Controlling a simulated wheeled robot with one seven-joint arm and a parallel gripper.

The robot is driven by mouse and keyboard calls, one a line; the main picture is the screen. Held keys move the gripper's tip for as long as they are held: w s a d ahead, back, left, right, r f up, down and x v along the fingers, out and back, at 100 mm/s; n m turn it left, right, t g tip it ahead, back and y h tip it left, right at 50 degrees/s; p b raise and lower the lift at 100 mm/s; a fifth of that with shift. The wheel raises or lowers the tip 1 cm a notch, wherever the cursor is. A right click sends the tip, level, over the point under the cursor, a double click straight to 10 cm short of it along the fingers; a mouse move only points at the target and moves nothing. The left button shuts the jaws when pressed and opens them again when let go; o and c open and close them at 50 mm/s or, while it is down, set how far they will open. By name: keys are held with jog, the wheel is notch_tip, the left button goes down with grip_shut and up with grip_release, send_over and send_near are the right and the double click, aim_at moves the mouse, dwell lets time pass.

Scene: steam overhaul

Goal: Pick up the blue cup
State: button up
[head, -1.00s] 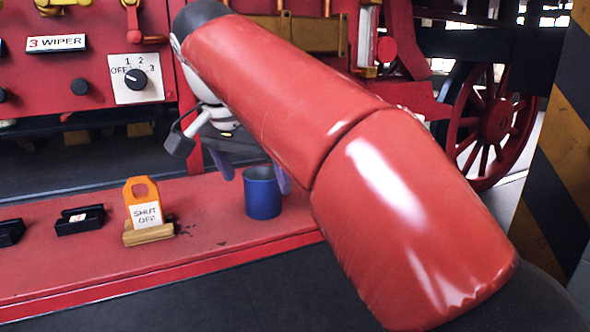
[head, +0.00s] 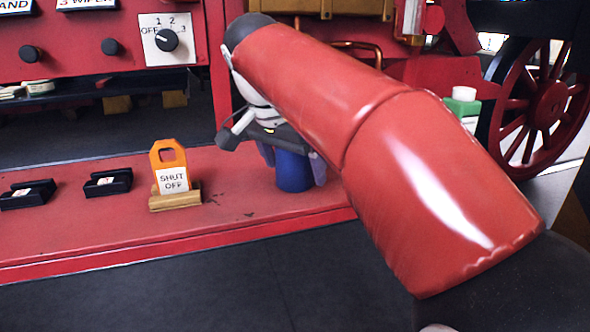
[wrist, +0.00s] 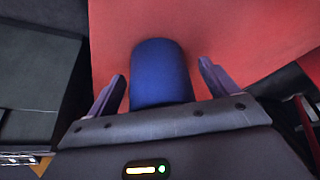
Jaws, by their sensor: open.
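The blue cup (head: 293,172) stands upright on the red ledge (head: 110,220) in the head view, its upper part hidden behind my gripper (head: 292,165). In the wrist view the cup (wrist: 161,72) lies between the two purple fingers of my gripper (wrist: 160,85), with a gap on either side. The fingers are open and reach down beside the cup. My gripper's body hides the near part of the cup in the wrist view.
An orange shut-off tag (head: 168,165) in a wooden block stands left of the cup, with black holders (head: 108,182) further left. The red control panel with a knob (head: 167,40) rises behind.

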jog(key=c, duration=1.1)
jog(key=shift+r, duration=0.15)
